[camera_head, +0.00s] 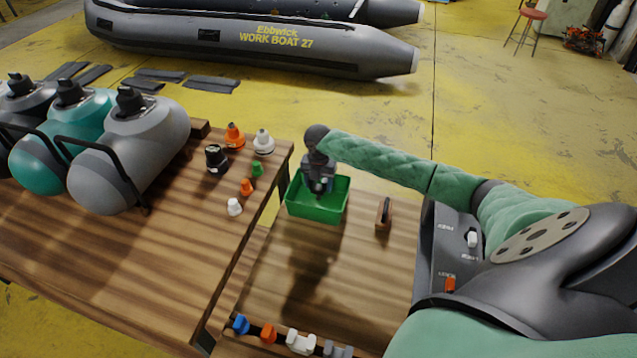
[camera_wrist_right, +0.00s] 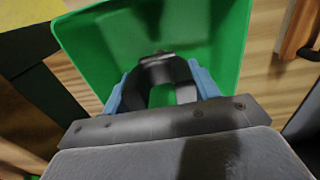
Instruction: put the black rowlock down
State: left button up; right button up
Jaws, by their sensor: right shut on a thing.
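My right gripper (camera_head: 319,184) reaches in over the green bin (camera_head: 316,213) on the wooden table, pointing down. In the right wrist view its blue fingertips (camera_wrist_right: 160,90) are shut on the black rowlock (camera_wrist_right: 158,70), a dark U-shaped piece between them. Behind the rowlock, the green inner walls of the bin (camera_wrist_right: 232,45) fill much of that view. In the head view the gripper hides most of the rowlock. I cannot tell whether the rowlock touches the bin floor. My left gripper is not in view.
Blue (camera_head: 241,324), orange (camera_head: 268,333), white (camera_head: 300,342) and grey (camera_head: 338,350) pieces line the front edge. The left table holds large tanks (camera_head: 135,150) and several small valves (camera_head: 215,158). Table between bin and front row is clear.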

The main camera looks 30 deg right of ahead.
aim_at(318, 188)
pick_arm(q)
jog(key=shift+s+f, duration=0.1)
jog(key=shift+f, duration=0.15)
pick_arm(e)
jog(key=shift+f, duration=0.45)
jog(key=o, duration=1)
jog(key=shift+o, duration=0.2)
jog(key=shift+r, duration=0.1)
jog(key=shift+r, duration=0.3)
pick_arm(q)
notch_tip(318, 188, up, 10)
jog(key=b, duration=0.2)
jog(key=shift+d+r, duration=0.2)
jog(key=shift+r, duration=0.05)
pick_arm(e)
notch_tip(318, 188, up, 12)
jog(key=shift+r, duration=0.25)
